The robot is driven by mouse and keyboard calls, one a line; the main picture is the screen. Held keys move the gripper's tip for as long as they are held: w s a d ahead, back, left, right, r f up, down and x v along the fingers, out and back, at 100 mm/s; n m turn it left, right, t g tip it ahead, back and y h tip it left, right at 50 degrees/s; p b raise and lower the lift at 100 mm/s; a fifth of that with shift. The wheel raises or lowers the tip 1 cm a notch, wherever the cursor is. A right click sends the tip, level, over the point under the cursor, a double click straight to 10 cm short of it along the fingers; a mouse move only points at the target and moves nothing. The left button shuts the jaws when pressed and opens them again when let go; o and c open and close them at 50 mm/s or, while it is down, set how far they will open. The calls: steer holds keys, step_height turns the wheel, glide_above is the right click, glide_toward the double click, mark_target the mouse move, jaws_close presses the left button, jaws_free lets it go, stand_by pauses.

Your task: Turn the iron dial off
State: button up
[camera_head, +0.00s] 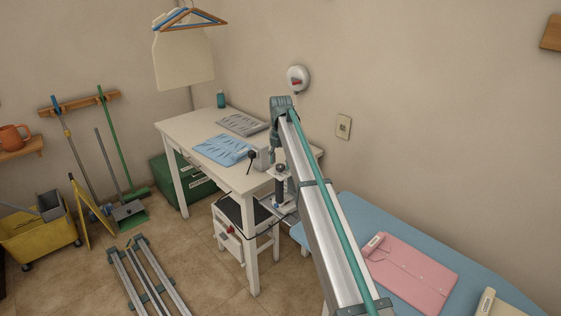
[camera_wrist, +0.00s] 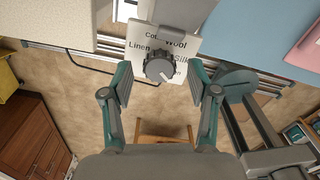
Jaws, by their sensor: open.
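The iron dial (camera_wrist: 159,68) is a round dark grey knob on a white panel (camera_wrist: 150,42) with fabric words such as Linen, Wool and Silk. A small light mark on the knob seems to point to the lower right, near a partly hidden word. My gripper (camera_wrist: 160,82) is open, with one teal-and-grey finger to the left of the dial and one to the right. Gaps show between the fingers and the knob, and it holds nothing. In the head view, I cannot clearly make out the dial or the fingers.
A white table (camera_head: 219,133) holds folded blue cloth (camera_head: 223,149) and grey cloth (camera_head: 243,124). A blue ironing board (camera_head: 352,210) with a pink folded shirt (camera_head: 415,268) stands at the right. A yellow mop bucket (camera_head: 38,235) stands left.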

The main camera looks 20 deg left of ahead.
steer(key=shift+f, duration=0.45)
steer(key=shift+c, duration=0.2)
jaws_close()
steer(key=shift+m, duration=0.5)
steer(key=m, duration=0.4)
steer(key=shift+m+b, duration=0.3)
steer(key=shift+m, duration=2.2)
steer(key=shift+o, duration=0.2)
jaws_free()
